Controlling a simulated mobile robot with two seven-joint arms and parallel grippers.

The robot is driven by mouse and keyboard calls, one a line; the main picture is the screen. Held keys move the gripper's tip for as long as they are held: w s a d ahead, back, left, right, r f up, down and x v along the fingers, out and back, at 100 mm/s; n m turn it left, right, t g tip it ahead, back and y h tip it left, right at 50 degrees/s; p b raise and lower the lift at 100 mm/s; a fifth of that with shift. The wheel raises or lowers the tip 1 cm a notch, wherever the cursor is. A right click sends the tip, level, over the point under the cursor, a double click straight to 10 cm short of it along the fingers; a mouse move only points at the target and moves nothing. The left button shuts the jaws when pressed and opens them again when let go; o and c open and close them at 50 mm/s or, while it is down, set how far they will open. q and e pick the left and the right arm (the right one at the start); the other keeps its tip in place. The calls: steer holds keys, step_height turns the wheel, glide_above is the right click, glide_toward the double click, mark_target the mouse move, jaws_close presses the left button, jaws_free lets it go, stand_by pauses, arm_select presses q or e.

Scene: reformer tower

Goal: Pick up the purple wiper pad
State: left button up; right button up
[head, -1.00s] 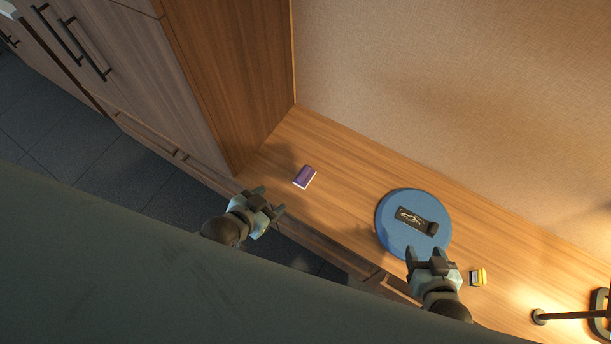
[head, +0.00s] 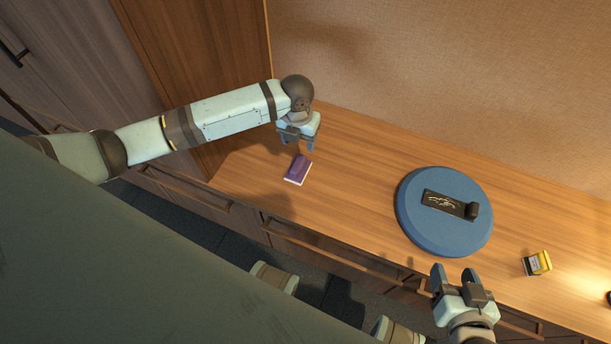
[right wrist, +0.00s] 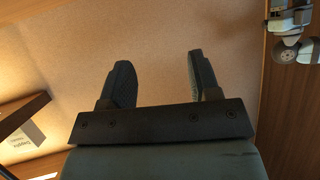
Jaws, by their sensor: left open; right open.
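The purple wiper pad (head: 298,168) lies on the wooden counter, purple on top with a pale edge along its lower side. My left gripper (head: 298,145) is open, with its fingers pointing down just above and behind the pad in the head view. I cannot tell how high above the counter it is. My right gripper (head: 455,276) is open and empty at the counter's front edge, near the blue disc. In the right wrist view its two fingers (right wrist: 158,85) are apart with nothing between them.
A round blue disc (head: 420,232) on the counter carries a dark object (head: 447,204) with a pale marking. A small yellow and black box (head: 538,263) stands to its right. A wooden cabinet (head: 215,60) rises at the left. The counter between pad and disc is clear.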

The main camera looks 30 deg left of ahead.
arm_select(q)
steer(key=f, duration=0.2)
steer(key=f+b, duration=0.1)
steer(key=shift+w+a+f+m, duration=0.1)
steer(key=shift+a+m, duration=0.15)
steer(key=shift+m, duration=0.05)
steer(key=b, duration=0.1)
glide_above(298, 163)
steer(key=f, duration=0.4)
steer(key=shift+d+f, duration=0.2)
steer(key=shift+d, duration=0.1)
steer(key=f+b, duration=0.1)
steer(key=f, duration=0.2)
steer(key=f+b, duration=0.1)
steer(key=f, duration=0.1)
steer(key=shift+a+f+b, duration=0.25)
steer(key=shift+f+b, duration=0.05)
steer(key=shift+b, duration=0.05)
steer(key=shift+f, duration=0.25)
steer(key=c, duration=1)
arm_select(e)
steer(key=w+a+r+t+y, duration=0.2)
steer(key=a+r+t, duration=0.1)
steer(key=r, duration=0.4)
steer(key=shift+w+a+t+y, duration=0.2)
steer(key=shift+a+t+y, duration=0.1)
steer(key=shift+t, duration=0.2)
